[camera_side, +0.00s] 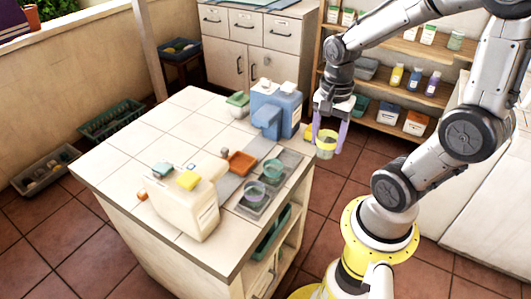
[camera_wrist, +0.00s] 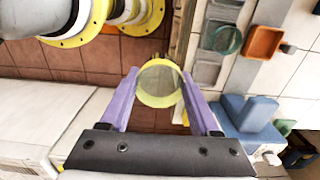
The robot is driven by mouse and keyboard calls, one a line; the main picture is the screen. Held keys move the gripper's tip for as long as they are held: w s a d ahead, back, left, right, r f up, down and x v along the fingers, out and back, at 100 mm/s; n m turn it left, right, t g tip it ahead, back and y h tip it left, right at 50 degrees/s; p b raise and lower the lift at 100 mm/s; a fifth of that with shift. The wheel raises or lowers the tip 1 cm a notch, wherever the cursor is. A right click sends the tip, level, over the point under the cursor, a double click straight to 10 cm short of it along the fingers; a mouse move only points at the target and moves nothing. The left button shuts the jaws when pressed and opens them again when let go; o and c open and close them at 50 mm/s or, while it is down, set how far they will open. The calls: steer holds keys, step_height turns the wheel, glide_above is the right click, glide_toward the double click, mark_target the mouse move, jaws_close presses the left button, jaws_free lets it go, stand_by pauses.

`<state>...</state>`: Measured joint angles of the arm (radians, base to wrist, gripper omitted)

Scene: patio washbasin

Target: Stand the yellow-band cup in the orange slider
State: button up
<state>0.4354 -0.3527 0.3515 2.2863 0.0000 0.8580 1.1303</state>
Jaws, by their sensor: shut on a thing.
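The yellow-band cup (camera_side: 326,149) is clear with a yellow band and is held up off the right edge of the tiled counter, over the floor. My gripper (camera_side: 328,136) has purple fingers, shut on the cup from both sides. In the wrist view the cup (camera_wrist: 160,84) sits between the fingertips (camera_wrist: 158,95), and I look into its round mouth. The orange slider (camera_side: 241,163) is a small square tray on a grey strip on the counter. It looks empty in the wrist view (camera_wrist: 264,42). The cup is well apart from it.
A cream machine (camera_side: 190,204) stands at the front left. Shelves (camera_side: 410,47) are behind.

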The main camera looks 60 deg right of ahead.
steer(key=w+r+m, duration=0.1)
steer(key=w, duration=0.5)
steer(key=n, duration=0.1)
glide_toward(241, 164)
steer(key=shift+s+a+f, duration=0.1)
steer(key=shift+s+f, duration=0.15)
steer(key=shift+s, duration=0.2)
steer(key=shift+w+f, duration=0.5)
steer(key=shift+f, duration=1.6)
steer(key=shift+f, duration=0.15)
steer(key=o, duration=1)
steer(key=shift+o, duration=0.2)
